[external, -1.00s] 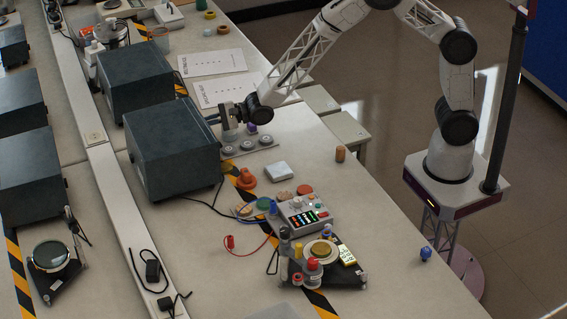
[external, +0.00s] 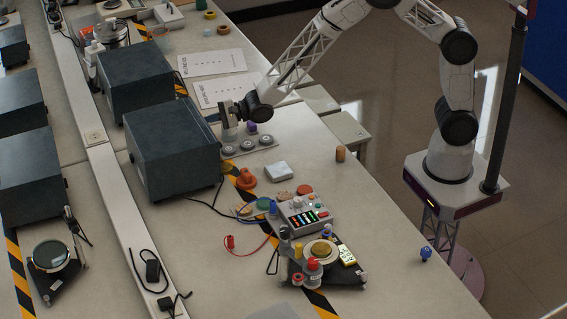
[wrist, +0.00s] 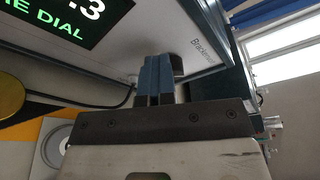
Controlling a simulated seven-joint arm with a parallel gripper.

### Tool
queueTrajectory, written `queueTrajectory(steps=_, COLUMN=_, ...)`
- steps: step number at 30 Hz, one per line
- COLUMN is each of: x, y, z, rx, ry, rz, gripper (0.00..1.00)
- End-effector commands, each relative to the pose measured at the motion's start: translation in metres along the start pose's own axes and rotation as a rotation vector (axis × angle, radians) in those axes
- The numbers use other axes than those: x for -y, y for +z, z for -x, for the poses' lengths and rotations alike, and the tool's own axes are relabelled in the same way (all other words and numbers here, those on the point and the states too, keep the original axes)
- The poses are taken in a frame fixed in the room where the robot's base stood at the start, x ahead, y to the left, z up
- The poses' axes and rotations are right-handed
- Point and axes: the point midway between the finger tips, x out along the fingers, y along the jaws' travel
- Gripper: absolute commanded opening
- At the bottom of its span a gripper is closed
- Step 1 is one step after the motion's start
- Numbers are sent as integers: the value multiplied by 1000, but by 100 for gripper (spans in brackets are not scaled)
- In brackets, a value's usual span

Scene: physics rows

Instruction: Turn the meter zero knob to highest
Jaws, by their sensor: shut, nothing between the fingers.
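My gripper (external: 226,115) is beside the front right of the nearer dark instrument box (external: 170,145), above the tabletop. In the wrist view its blue-grey fingers (wrist: 156,76) are together with nothing held, in front of a pale panel (wrist: 165,35). A gold round part (wrist: 10,96) is cut off at the left edge, clear of the fingers. I cannot tell whether it is the meter zero knob; no label for that knob is readable.
A pale plate with several round grey parts (external: 249,146) lies below my gripper. A purple item (external: 252,128) stands close by. A control box (external: 303,215) and a cluttered dark stand (external: 345,276) are nearer the camera. Paper sheets (external: 212,62) lie behind the arm.

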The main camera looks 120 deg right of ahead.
Motion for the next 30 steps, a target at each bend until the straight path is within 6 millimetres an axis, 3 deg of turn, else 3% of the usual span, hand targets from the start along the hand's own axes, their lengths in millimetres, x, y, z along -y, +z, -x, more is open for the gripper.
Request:
queueTrajectory(steps=1, x=26, y=10, z=-8, rx=16, ry=-34, rz=7, gripper=0)
queueTrajectory(steps=30, x=34, y=6, z=-7, rx=11, ry=-39, rz=4, gripper=0)
